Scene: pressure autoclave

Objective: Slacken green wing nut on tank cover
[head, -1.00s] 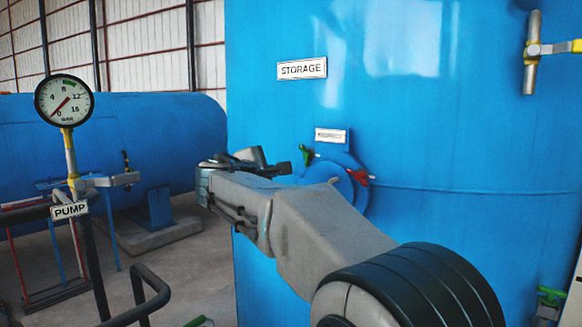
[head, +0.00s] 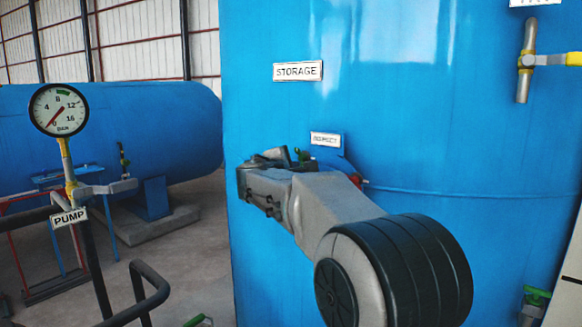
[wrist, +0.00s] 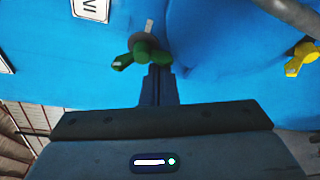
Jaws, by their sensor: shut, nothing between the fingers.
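The green wing nut (wrist: 145,52) sits on a stud at the edge of the blue tank cover (wrist: 215,40) in the wrist view. My gripper (wrist: 157,72) has its narrow dark fingers together, right at the near side of the nut. They look very close to it; whether they touch cannot be told. In the head view the green wing nut (head: 301,154) shows just above and beyond my gripper, and my arm hides most of the cover (head: 338,164). A yellow wing nut (wrist: 300,60) is at the right in the wrist view. A red one is almost hidden in the head view.
An inspection label (head: 326,139) is above the cover on the large blue storage tank (head: 430,120). A pipe with a yellow fitting (head: 527,62) stands out at the upper right. A gauge (head: 59,109) and pump pipework are at the left.

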